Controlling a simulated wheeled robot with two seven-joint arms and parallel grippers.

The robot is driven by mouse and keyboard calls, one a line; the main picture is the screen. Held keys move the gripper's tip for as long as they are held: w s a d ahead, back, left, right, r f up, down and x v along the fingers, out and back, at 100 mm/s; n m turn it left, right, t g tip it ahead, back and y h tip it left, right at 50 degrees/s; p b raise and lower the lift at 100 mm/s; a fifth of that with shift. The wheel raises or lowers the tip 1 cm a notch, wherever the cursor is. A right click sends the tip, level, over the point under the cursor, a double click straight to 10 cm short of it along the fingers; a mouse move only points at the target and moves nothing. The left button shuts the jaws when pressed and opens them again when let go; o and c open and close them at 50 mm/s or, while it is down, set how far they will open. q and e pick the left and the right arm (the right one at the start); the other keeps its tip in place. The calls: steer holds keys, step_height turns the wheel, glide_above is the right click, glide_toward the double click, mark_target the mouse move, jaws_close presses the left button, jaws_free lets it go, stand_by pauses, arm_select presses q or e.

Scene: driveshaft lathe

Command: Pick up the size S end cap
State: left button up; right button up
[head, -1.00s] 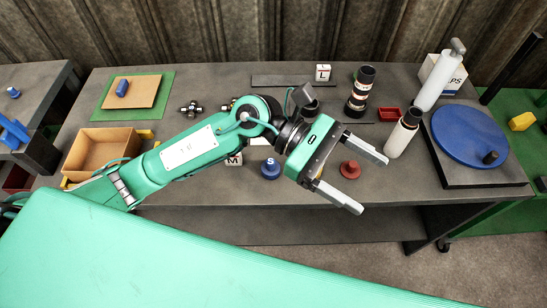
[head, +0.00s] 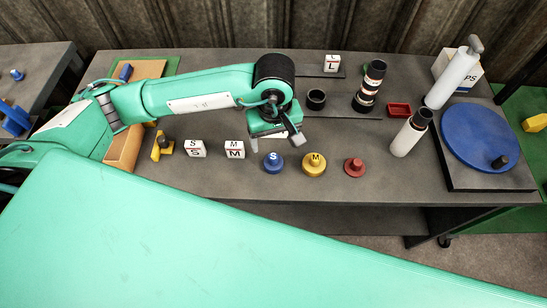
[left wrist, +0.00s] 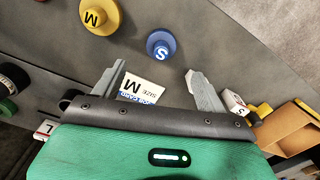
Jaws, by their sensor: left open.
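The blue end cap marked S (head: 273,163) stands on the grey table, a little in front of my left gripper. It also shows in the left wrist view (left wrist: 161,46), beyond and between the two fingertips. My left gripper (head: 276,143) is open, empty and pointing down, above and just behind the blue cap, apart from it. In the left wrist view its fingers (left wrist: 158,82) stand wide apart, with a white M box (left wrist: 138,88) behind the gap. My right gripper is not in view.
A yellow M cap (head: 314,164) and a red cap (head: 354,167) stand right of the blue one. White S (head: 195,149) and M (head: 234,149) boxes stand to its left. A white bottle (head: 410,134) and blue turntable (head: 475,137) are farther right. The table front is clear.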

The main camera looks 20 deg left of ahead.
mark_target(273, 156)
arm_select(q)
step_height(273, 156, down, 3)
steer(key=shift+s+f+p, duration=0.1)
steer(key=shift+f+p, duration=0.35)
steer(key=shift+p, duration=0.25)
step_height(273, 156, down, 4)
steer(key=shift+p, duration=0.85)
steer(key=shift+f, duration=0.2)
steer(key=c, duration=1)
steer(key=shift+c, duration=0.2)
